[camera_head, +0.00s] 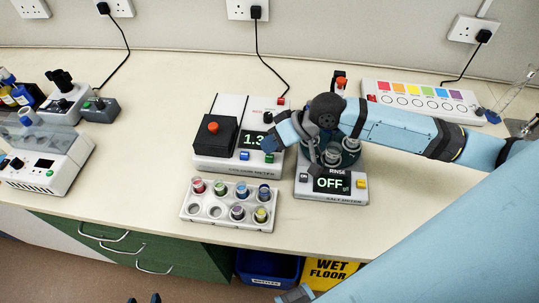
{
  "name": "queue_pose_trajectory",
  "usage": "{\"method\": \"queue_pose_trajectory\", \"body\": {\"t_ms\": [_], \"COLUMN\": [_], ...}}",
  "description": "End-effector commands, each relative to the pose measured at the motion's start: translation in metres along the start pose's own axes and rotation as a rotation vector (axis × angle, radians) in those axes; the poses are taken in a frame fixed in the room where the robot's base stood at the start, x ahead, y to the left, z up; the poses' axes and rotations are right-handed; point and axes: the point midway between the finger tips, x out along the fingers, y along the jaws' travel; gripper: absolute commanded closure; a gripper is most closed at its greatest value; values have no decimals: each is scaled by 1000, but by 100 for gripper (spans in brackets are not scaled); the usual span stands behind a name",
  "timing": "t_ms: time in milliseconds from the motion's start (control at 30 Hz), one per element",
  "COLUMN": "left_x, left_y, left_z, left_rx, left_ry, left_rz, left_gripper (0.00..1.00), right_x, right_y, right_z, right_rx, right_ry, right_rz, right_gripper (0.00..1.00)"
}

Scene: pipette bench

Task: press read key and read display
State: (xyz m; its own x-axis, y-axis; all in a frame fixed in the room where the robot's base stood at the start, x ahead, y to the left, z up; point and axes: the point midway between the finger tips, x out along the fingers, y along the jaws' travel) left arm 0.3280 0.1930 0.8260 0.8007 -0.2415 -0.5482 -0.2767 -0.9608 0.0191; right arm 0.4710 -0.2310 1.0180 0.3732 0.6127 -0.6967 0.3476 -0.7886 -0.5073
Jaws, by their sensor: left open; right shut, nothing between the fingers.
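The left meter (210,163) is a white box with a black lid and an orange knob. My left gripper (143,299) is open and empty at the bottom edge, in front of the bench.
A white rack (225,222) with several coloured vials stands in front of the left meter. A colour chart (420,100) lies at the back right. Instruments (45,170) stand at left; bench is clear between.

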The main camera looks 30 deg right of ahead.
Motion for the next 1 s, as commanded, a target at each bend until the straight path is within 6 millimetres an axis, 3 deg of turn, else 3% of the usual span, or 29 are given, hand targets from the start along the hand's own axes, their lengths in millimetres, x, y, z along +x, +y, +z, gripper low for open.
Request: {"method": "queue_pose_trajectory", "body": {"t_ms": [1000], "left_x": [-2], "left_y": [0], "left_z": [-2], "left_rx": [0], "left_ry": [-4], "left_rz": [0], "left_gripper": [49], "right_x": [6], "right_y": [5], "right_z": [5], "right_rx": [0], "right_ry": [0], "right_rz": [0], "right_gripper": [100]}}
